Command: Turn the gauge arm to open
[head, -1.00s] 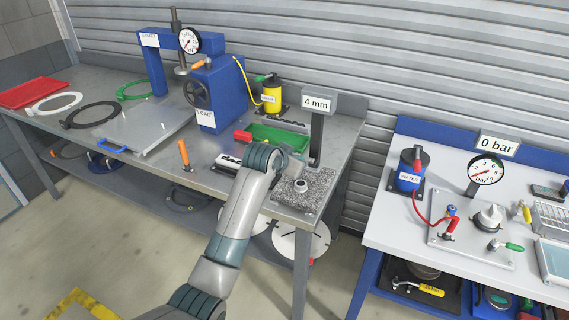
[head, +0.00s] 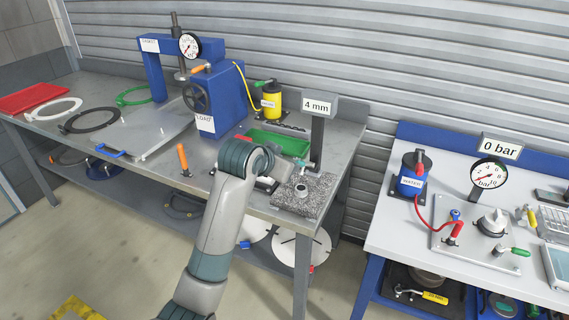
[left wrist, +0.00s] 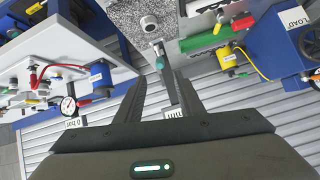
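The gauge with the "4 mm" sign (head: 317,106) stands on a dark post at the back of a speckled granite plate (head: 318,199). Its short arm has a green grip (head: 301,163), which also shows in the left wrist view (left wrist: 160,62). A round metal piece (head: 301,190) sits on the plate. My left gripper (left wrist: 160,80) is open, its two fingers apart. In the left wrist view the green grip appears just beyond and between the fingertips; I see no contact. In the head view my wrist hides most of the gripper. My right gripper is not in view.
A green tray (head: 278,142) and a yellow bottle (head: 271,100) stand behind my wrist. An orange-handled tool (head: 183,158) stands upright to the left. The blue press (head: 215,90) is farther left. A second bench with a "0 bar" gauge (head: 489,172) is at right, across a gap.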

